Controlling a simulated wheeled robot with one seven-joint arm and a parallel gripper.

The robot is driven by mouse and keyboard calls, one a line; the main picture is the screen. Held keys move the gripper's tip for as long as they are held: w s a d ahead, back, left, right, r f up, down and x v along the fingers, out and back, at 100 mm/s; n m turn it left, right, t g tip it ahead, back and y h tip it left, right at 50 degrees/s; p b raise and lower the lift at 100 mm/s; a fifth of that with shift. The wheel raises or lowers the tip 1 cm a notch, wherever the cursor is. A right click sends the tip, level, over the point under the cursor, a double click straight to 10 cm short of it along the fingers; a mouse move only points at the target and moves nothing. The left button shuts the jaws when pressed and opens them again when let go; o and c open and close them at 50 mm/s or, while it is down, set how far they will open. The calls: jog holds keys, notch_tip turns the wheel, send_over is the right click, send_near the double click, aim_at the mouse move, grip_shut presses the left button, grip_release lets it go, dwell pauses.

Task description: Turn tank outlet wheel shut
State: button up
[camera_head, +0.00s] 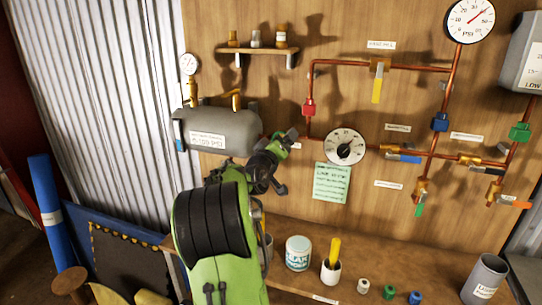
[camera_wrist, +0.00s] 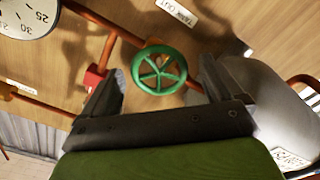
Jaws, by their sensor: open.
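The tank outlet wheel (camera_wrist: 159,71) is a green spoked handwheel on the copper pipe, in the upper middle of the wrist view. A "TANK OUT" label (camera_wrist: 176,12) is on the board beside it. My gripper (camera_wrist: 160,84) is open, with one dark finger on each side of the wheel and visible gaps between the fingers and the rim. I cannot tell how deep the wheel sits between the fingers. In the head view my gripper (camera_head: 284,143) is at the right end of the grey tank (camera_head: 235,128), and my arm hides most of that spot.
A red valve handle (camera_wrist: 93,80) is close to one finger, and a gauge (camera_wrist: 28,15) is beyond it. In the head view, copper pipes with several coloured valves cover the wooden board (camera_head: 340,105). A shelf (camera_head: 290,275) below holds a tub (camera_head: 298,253) and small pots.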

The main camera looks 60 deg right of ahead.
jog(key=s+a+b, duration=0.1)
jog(key=s+a, duration=0.1)
jog(key=a, duration=1.1)
jog(key=shift+b, duration=0.3)
